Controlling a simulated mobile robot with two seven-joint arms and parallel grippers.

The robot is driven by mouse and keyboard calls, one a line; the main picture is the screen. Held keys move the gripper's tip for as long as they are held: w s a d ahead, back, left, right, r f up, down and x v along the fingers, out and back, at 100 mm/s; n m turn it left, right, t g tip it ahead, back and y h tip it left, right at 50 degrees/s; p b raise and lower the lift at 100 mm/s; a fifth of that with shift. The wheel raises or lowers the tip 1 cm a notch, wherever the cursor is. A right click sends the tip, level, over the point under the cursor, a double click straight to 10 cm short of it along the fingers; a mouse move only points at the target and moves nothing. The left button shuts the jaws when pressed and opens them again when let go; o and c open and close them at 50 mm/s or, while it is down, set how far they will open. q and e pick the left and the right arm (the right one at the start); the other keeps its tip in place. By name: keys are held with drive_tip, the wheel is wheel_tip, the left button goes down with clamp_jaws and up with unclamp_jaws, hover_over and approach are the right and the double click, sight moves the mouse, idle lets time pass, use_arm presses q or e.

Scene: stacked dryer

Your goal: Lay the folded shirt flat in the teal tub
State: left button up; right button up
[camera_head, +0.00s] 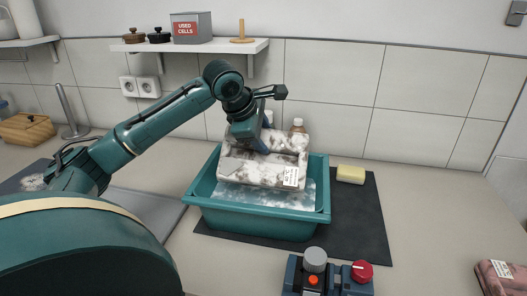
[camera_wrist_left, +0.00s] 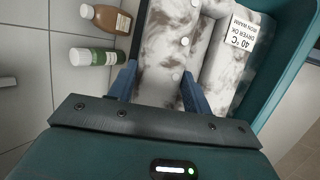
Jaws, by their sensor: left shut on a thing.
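The folded shirt (camera_head: 250,172) is off-white with brown-grey blotches and a white care label at its right front. It is over the teal tub (camera_head: 262,220), tilted, with its upper edge above the tub's rim. My left gripper (camera_head: 263,148) is shut on the shirt from above. In the left wrist view the blue fingers of the gripper (camera_wrist_left: 163,88) sit on the shirt (camera_wrist_left: 170,45), and the tub (camera_wrist_left: 288,80) wall shows at the right. Pale, water-like contents show in the tub below the shirt. Whether the shirt touches them is unclear. My right gripper is out of view.
A yellow sponge (camera_head: 350,174) lies on the dark mat (camera_head: 357,215) right of the tub. A brown bottle (camera_head: 298,126) stands behind the tub. A control box (camera_head: 327,280) is in front. Another folded cloth (camera_head: 500,278) lies at lower right. The counter to the right is mostly clear.

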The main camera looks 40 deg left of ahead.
use_arm(q)
drive_tip(key=shift+f, duration=1.65)
drive_tip(key=shift+f, duration=0.1)
drive_tip(key=shift+f, duration=0.5)
drive_tip(key=o, duration=1.1)
drive_tip(key=shift+r, duration=0.15)
drive_tip(key=b+v, duration=0.1)
drive_tip(key=v, duration=1.1)
drive_tip(key=shift+r, duration=0.45)
